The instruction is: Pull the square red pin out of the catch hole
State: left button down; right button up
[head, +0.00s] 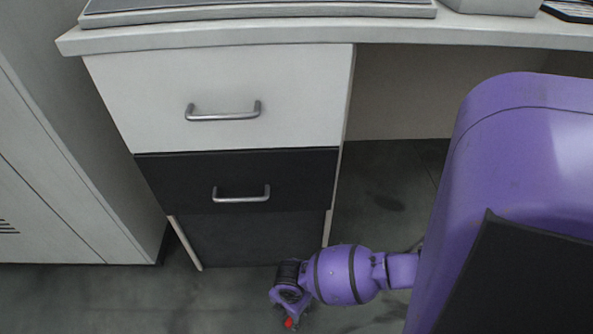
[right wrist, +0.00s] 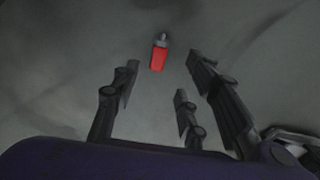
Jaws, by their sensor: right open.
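The red pin (right wrist: 159,58) is in the right wrist view, a red block with a grey metal end at the top. It lies just beyond and between my right gripper's spread fingertips (right wrist: 163,76), with a gap on both sides, and looks untouched. In the head view a small red spot (head: 289,323) shows at the lower edge, right below my right gripper (head: 286,312); it looks like the same pin. My right gripper is open and empty. The catch hole cannot be made out in either view. My left gripper is not in view.
A desk with a white drawer (head: 225,95) and a black drawer (head: 235,183), both shut, stands behind my right arm. A pale cabinet (head: 60,170) stands at the left. Grey floor (head: 130,300) is clear at the lower left.

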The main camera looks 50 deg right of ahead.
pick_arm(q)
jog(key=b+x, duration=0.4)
pick_arm(e)
notch_tip(320, 180, down, 8)
jog(key=shift+w+r, duration=0.1)
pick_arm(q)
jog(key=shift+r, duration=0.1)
pick_arm(e)
grip_shut()
